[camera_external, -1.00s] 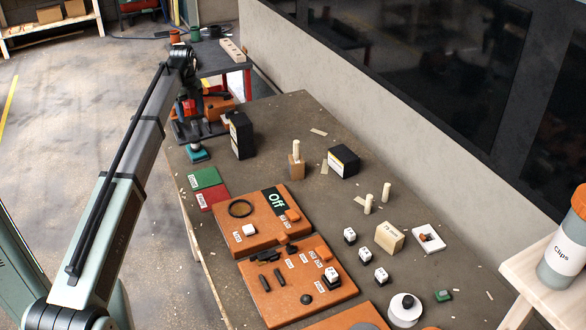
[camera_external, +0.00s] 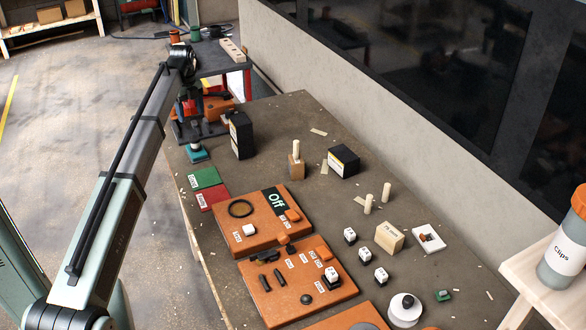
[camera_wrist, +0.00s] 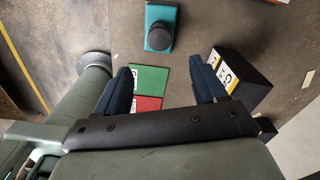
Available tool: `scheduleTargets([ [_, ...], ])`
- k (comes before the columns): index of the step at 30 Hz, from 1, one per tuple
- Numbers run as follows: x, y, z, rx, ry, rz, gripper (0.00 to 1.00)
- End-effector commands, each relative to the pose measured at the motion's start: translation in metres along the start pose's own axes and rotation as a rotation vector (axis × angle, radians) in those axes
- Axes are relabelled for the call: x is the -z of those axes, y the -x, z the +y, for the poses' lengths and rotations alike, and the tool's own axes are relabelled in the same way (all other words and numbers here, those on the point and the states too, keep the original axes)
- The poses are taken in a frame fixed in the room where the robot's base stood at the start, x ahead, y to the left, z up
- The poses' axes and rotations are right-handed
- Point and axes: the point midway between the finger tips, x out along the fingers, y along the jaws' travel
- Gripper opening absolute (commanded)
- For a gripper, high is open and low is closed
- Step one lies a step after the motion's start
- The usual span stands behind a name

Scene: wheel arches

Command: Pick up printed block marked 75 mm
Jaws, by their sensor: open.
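The wooden block (camera_external: 390,237) with small dark print on its top stands on the right part of the table in the external view. The print looks like 75 mm but is small. The block does not show in the wrist view. My gripper (camera_wrist: 163,82) is open and empty, its two dark fingers spread wide in the wrist view. In the external view it is at the far left end of the table, well away from the block and partly hidden by my arm.
White-topped cubes (camera_external: 364,255) and round pegs (camera_external: 386,193) stand near the block, with a white tray (camera_external: 428,238) to its right. Orange panels (camera_external: 255,232) lie to its left. Black boxes (camera_external: 343,162), a teal item (camera_wrist: 161,27) and a green card (camera_wrist: 150,78) lie nearer my gripper.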

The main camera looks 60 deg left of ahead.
Motion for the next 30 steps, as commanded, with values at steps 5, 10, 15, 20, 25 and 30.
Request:
scheduleTargets([
  [5, 0.000, 0.000, 0.000, 0.000, 0.000, 0.000, 0.71],
  [10, 0.000, 0.000, 0.000, 0.000, 0.000, 0.000, 0.71],
  [15, 0.000, 0.000, 0.000, 0.000, 0.000, 0.000, 0.72],
  [20, 0.000, 0.000, 0.000, 0.000, 0.000, 0.000, 0.72],
  [25, 0.007, 0.000, -0.006, 0.000, -0.011, 0.000, 0.72],
  [30, 0.050, 0.000, -0.037, 0.000, -0.075, 0.000, 0.72],
])
